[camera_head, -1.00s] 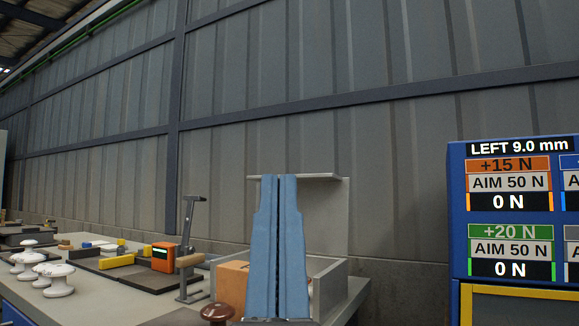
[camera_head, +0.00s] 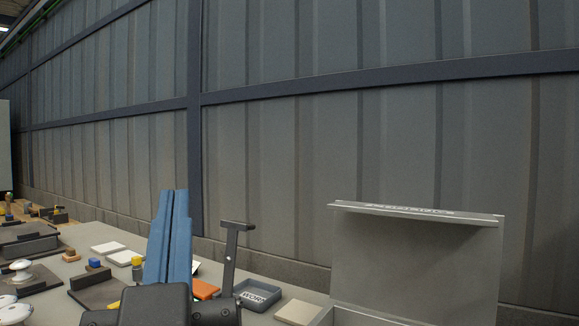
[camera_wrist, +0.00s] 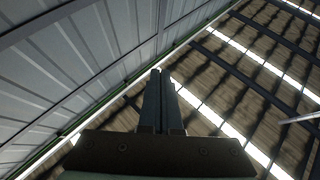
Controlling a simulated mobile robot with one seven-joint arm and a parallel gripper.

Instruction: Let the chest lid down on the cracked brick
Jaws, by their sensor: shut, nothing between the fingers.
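The grey chest (camera_head: 345,319) stands at the lower right of the head view, mostly cut off by the bottom edge. Its lid (camera_head: 410,262) stands open and upright, with a lip (camera_head: 415,209) along its top edge. The cracked brick cannot be seen now; the inside of the chest is out of frame. My gripper (camera_head: 174,192) is left of the chest and apart from the lid, its blue fingers pointing up, shut and empty. In the wrist view the shut fingers (camera_wrist: 160,72) point toward the wall and roof, with no chest in sight.
A dark lever stand (camera_head: 232,255) rises between my gripper and the lid. A dark labelled tray (camera_head: 257,297) and a pale tile (camera_head: 298,312) lie left of the chest. A ribbed wall stands behind.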

